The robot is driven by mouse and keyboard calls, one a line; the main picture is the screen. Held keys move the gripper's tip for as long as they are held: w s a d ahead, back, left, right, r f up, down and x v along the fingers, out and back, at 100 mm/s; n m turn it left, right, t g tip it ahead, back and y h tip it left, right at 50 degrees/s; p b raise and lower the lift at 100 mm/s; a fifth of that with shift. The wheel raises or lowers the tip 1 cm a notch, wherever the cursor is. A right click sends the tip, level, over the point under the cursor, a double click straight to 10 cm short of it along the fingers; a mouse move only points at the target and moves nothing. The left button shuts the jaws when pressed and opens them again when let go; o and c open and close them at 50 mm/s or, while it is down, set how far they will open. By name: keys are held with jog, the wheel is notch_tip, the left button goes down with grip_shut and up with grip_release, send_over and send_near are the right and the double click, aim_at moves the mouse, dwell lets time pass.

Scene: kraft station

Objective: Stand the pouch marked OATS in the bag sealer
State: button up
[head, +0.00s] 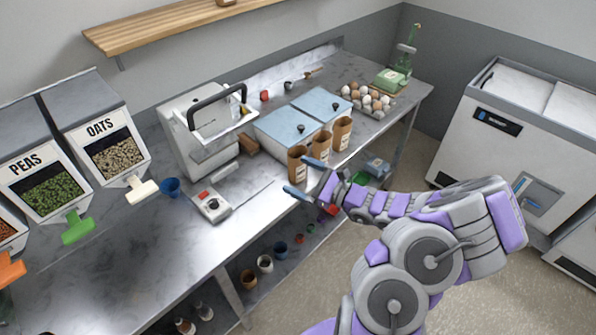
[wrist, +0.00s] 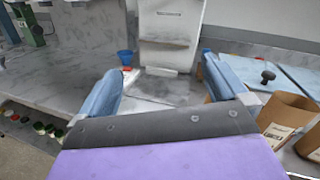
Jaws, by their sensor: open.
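Three brown kraft pouches stand in a row at the counter's front edge: a left one (head: 297,165), a middle one (head: 320,145) and a right one (head: 342,132). Their labels are too small to read, so I cannot tell which is marked OATS. Two pouches show at the right of the wrist view, a nearer one (wrist: 312,152) and another (wrist: 284,118). A white machine with a black handle, apparently the bag sealer (head: 190,150), stands left of them and straight ahead in the wrist view (wrist: 170,40). My gripper (head: 301,177) is open and empty, just in front of the left pouch.
A lidded blue-topped bin (head: 275,130) stands behind the pouches. A small device with a red part (head: 209,205) and a blue cup (head: 170,187) sit left. The OATS dispenser (head: 113,155) and PEAS dispenser (head: 48,195) stand farther left. Eggs (head: 375,100) lie right.

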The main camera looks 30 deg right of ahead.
aim_at(298, 159)
jog(key=s+d+f+m+t+h, duration=0.2)
jog(key=d+f+m+h, duration=0.45)
jog(key=d+f, duration=0.3)
jog(key=shift+y, duration=0.45)
jog(key=b+x, duration=0.1)
jog(key=x, duration=0.4)
jog(key=b+x, duration=0.1)
jog(key=x, duration=0.5)
jog(key=d+b+x, duration=0.1)
jog(key=b+x, duration=0.1)
jog(key=x, duration=0.3)
jog(key=shift+w+d+r, duration=0.1)
jog(key=shift+w+r, duration=0.05)
jog(key=shift+w, duration=0.15)
jog(key=shift+w+r, duration=0.2)
jog(key=shift+w, duration=0.25)
jog(key=shift+c, duration=0.4)
